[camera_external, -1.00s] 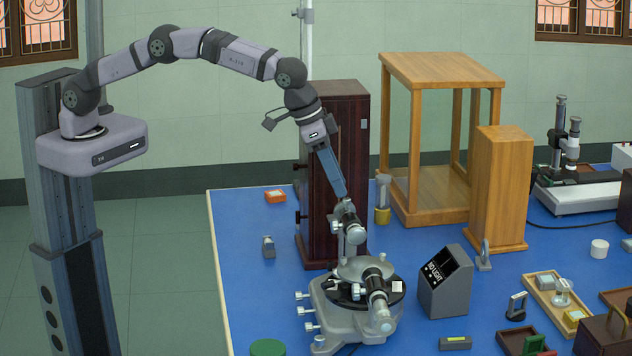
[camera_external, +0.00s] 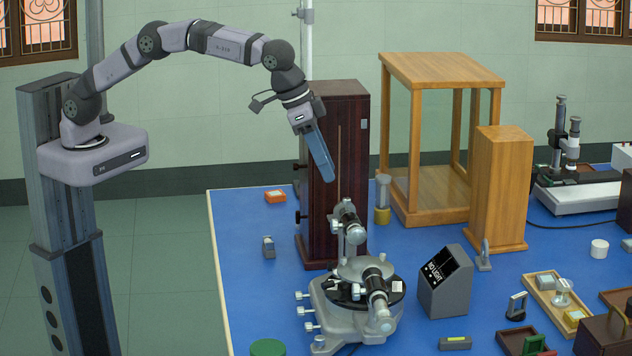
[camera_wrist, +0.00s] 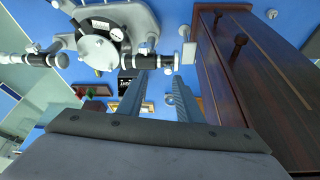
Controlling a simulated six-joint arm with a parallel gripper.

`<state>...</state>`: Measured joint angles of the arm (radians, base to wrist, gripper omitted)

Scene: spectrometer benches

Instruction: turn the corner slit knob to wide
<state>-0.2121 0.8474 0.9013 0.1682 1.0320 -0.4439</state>
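A grey spectrometer (camera_external: 335,310) with two dark tubes stands on the blue table, and it also shows upside down at the upper left in the wrist view (camera_wrist: 140,18). Its rear tube (camera_external: 350,225) points up toward my gripper. In the wrist view the near tube end (camera_wrist: 184,33) has small pale round parts; which one is the slit knob, and its setting, I cannot tell. My gripper (camera_external: 328,178) is above and slightly left of the rear tube's end, apart from it. In the wrist view my gripper (camera_wrist: 160,82) has its two fingers apart with nothing held between them.
A tall dark wooden cabinet (camera_external: 335,120) stands close behind my gripper and fills the right of the wrist view (camera_wrist: 265,70). A "NO LIGHT" box (camera_external: 445,283) stands right of the spectrometer. A small grey block (camera_external: 268,247) lies to the left. The table's left front is mostly clear.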

